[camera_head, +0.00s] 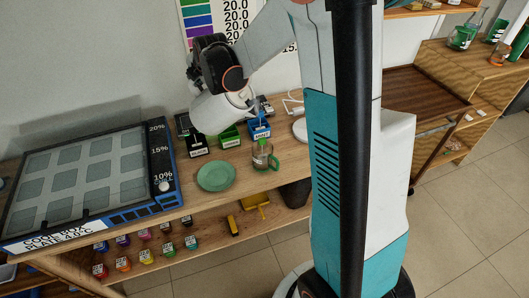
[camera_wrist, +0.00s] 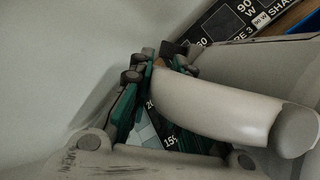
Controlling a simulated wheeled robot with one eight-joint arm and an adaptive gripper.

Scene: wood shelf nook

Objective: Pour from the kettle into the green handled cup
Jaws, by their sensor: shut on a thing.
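A white kettle (camera_head: 216,112) hangs in the air above the wooden shelf in the head view and looks tilted. My gripper (camera_wrist: 158,62), with teal fingers, is shut on the kettle's pale handle (camera_wrist: 225,108) in the wrist view. My dark wrist covers the kettle's upper part in the head view, and the spout is hard to make out. The clear cup with a green handle (camera_head: 263,158) stands upright on the shelf, to the right of and below the kettle, apart from it. I cannot tell what is inside the cup.
A green plate (camera_head: 216,177) lies left of the cup. Black (camera_head: 197,149), green (camera_head: 230,139) and blue (camera_head: 259,131) labelled bins stand behind. A large cool box plate (camera_head: 85,180) fills the left. A white round object (camera_head: 300,130) lies to the right, near my arm column.

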